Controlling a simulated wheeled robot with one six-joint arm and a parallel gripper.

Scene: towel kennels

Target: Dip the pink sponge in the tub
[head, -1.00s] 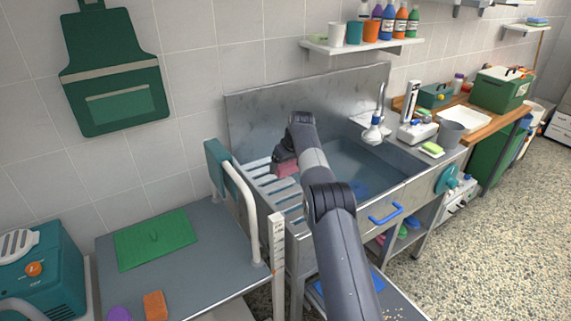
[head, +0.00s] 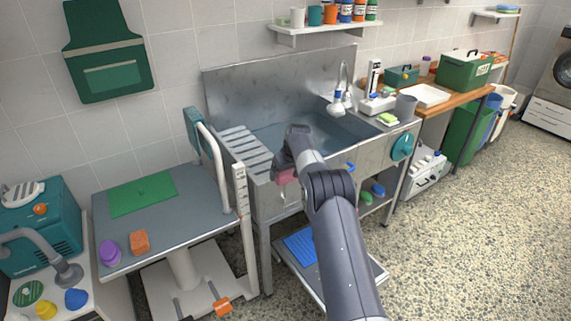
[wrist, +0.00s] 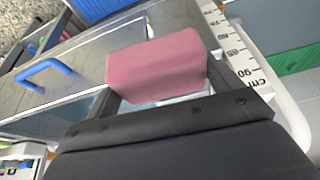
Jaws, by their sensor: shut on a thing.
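My gripper (head: 284,169) is shut on the pink sponge (head: 287,177), which also shows large between the fingers in the wrist view (wrist: 157,68). The steel tub (head: 372,157) stands against the wall, with a bluish basin and a slatted rack at its left end. In the head view the sponge overlaps the tub's front edge near the rack. It looks held in the air; its exact height over the rim is hard to tell. My arm hides part of the tub's front.
A grooming table (head: 165,215) with a white post rail and an upright ruler (head: 243,215) stands close on the left. A blue handle (wrist: 45,72) sticks out of the tub front. A faucet sprayer (head: 338,105) hangs over the basin's right part. Open floor lies right.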

